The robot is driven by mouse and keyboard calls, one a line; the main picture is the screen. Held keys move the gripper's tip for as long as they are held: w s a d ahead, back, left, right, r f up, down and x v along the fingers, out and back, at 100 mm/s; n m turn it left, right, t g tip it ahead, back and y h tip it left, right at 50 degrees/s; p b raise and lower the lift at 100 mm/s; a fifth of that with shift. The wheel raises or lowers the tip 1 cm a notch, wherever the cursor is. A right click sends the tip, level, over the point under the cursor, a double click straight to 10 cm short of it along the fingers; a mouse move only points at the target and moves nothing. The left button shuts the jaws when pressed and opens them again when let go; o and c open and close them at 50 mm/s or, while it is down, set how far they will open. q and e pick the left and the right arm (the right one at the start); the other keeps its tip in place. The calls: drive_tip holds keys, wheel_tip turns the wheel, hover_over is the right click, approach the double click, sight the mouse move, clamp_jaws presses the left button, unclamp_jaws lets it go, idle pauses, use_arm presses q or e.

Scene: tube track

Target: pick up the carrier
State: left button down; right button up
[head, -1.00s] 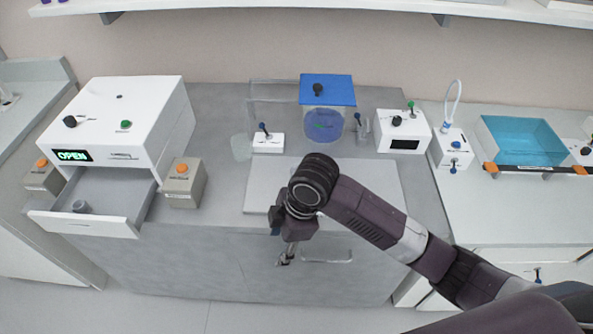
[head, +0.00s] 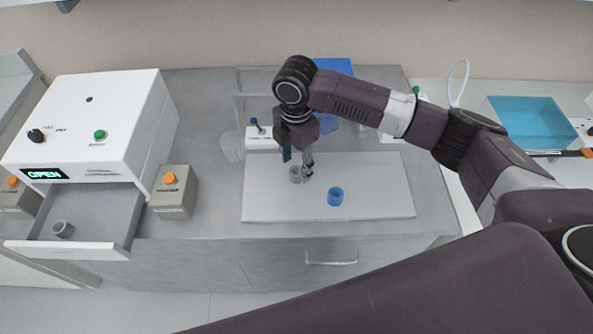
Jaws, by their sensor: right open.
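Which thing is the carrier is not certain. A small grey cup-like piece (head: 295,175) stands on the pale mat (head: 385,205), and a blue ring-shaped piece (head: 335,196) sits to its right. Another small grey cylinder (head: 62,229) stands in the open drawer (head: 95,212) of the white machine at the left. My right gripper (head: 297,166) points down over the mat, open, with its fingers at or just above the grey cup; I cannot tell whether they touch it. The blue piece is apart from the fingers. My left gripper is not in view.
The white machine (head: 95,125) reads OPEN. A grey box with an orange button (head: 174,192) stands beside its drawer. Behind my gripper are a small white block (head: 259,138) and a blue-lidded container (head: 335,66). A teal tray (head: 530,122) is at the right.

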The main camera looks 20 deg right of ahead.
sight(296, 171)
wheel_tip(296, 171, down, 3)
drive_tip(key=shift+w+d+p, duration=0.1)
drive_tip(key=shift+p, duration=0.35)
drive_tip(key=shift+f, duration=0.55)
drive_tip(key=c, duration=0.7)
drive_tip(key=shift+c, duration=1.2)
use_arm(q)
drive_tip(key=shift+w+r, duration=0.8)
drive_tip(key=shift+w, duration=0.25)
use_arm(e)
drive_tip(key=c, duration=0.3)
